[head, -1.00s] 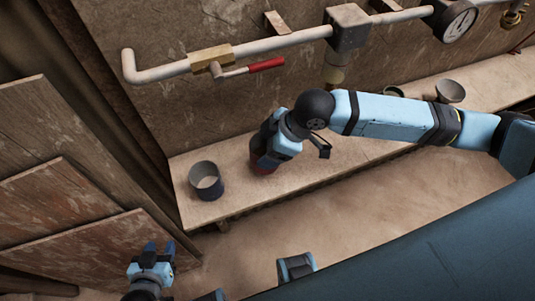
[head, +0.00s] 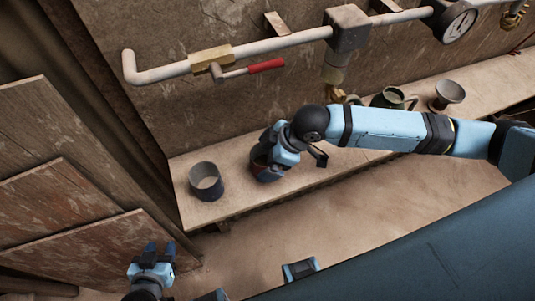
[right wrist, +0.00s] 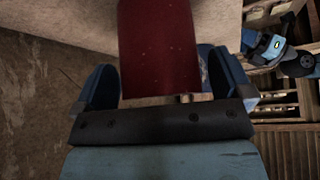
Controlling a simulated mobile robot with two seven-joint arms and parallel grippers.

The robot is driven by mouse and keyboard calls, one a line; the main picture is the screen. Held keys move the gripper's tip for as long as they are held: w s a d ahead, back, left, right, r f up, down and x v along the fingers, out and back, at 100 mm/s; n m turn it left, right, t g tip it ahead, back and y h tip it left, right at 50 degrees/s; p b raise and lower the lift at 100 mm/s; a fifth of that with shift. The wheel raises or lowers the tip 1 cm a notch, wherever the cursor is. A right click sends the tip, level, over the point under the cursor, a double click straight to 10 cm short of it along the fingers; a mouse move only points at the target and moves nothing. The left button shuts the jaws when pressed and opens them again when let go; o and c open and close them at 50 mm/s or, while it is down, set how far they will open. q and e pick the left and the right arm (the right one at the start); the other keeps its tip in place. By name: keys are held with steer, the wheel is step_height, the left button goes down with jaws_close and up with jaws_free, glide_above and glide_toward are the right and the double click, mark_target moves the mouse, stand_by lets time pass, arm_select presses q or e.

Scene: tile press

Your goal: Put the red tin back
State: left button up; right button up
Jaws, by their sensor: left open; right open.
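The red tin (right wrist: 158,45) stands between the two spread fingers of my right gripper (right wrist: 160,85) in the right wrist view. In the head view the tin (head: 262,168) is on the wooden shelf (head: 232,200), mostly hidden by my right gripper (head: 268,158). My right gripper is open around or just beside the tin; I cannot tell whether a finger touches it. My left gripper (head: 158,250) is open and empty at the lower left, away from the shelf.
A dark grey cup (head: 206,182) stands left of the tin. A green mug (head: 390,98) and a flared bowl (head: 449,92) stand further right. A pipe with a red-handled valve (head: 265,66) runs above along the wall. Wooden boards (head: 85,250) lean at left.

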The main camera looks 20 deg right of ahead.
steer(key=v, duration=1.2)
steer(key=shift+r, duration=0.2)
